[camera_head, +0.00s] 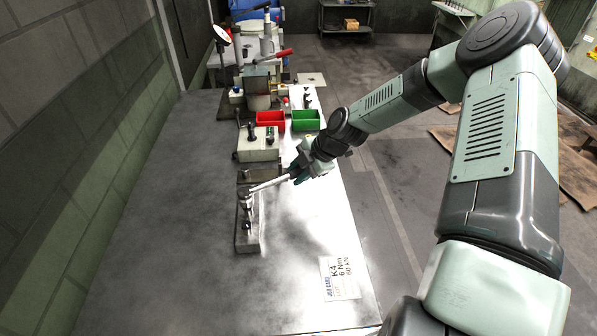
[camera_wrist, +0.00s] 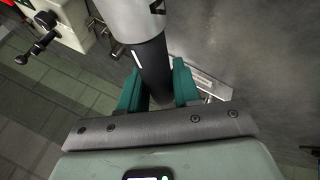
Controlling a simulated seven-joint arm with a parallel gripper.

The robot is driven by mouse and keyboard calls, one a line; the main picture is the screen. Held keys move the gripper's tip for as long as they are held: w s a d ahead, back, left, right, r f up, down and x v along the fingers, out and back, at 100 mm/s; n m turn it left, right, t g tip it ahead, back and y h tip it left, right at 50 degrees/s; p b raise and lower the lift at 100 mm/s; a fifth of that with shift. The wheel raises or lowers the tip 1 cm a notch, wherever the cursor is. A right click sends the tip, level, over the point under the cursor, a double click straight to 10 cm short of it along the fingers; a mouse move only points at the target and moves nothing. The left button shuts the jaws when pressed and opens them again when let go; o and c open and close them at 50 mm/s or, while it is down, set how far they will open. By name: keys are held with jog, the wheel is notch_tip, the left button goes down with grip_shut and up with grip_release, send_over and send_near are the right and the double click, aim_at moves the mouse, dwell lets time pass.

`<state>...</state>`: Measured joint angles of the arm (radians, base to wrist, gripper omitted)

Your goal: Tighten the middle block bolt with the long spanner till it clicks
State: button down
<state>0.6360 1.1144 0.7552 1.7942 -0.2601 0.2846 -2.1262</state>
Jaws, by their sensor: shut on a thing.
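My gripper (camera_head: 297,174) is shut on the long spanner (camera_head: 270,184), a silver bar pointing left from the fingers. In the wrist view, the teal fingers (camera_wrist: 158,85) close around its dark grip (camera_wrist: 152,62), with a wide silver body above. The spanner's far end lies over or at the bolts on the metal block (camera_head: 247,242); I cannot tell whether it is seated on the middle bolt (camera_head: 246,206). The bolts stand in a row along the block. In the wrist view the spanner hides most of what lies behind it.
Beyond the block are a grey fixture (camera_head: 257,145), a red bin (camera_head: 270,118) and a green bin (camera_head: 306,120). A press with a red lever (camera_head: 282,53) stands at the back. A job card (camera_head: 339,278) lies at the near right. The bench's left side is clear.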

jog(key=shift+f, duration=1.25)
dwell(0.5)
dwell(0.3)
jog(key=shift+s+d+m, duration=0.2)
jog(key=shift+s+m, duration=0.2)
jog(key=shift+s, duration=0.05)
jog(key=shift+s+d, duration=0.1)
jog(key=shift+s, duration=0.1)
jog(key=shift+s+d+m+t, duration=0.2)
jog(key=shift+s+m+t, duration=0.3)
jog(key=shift+s+m, duration=0.1)
jog(key=shift+s+h, duration=0.15)
jog(key=shift+h, duration=0.15)
dwell(0.3)
jog(key=shift+s+d+f+m, duration=0.1)
jog(key=shift+s+d+m, duration=0.1)
jog(key=shift+s+m, duration=0.4)
jog(key=shift+s, duration=0.15)
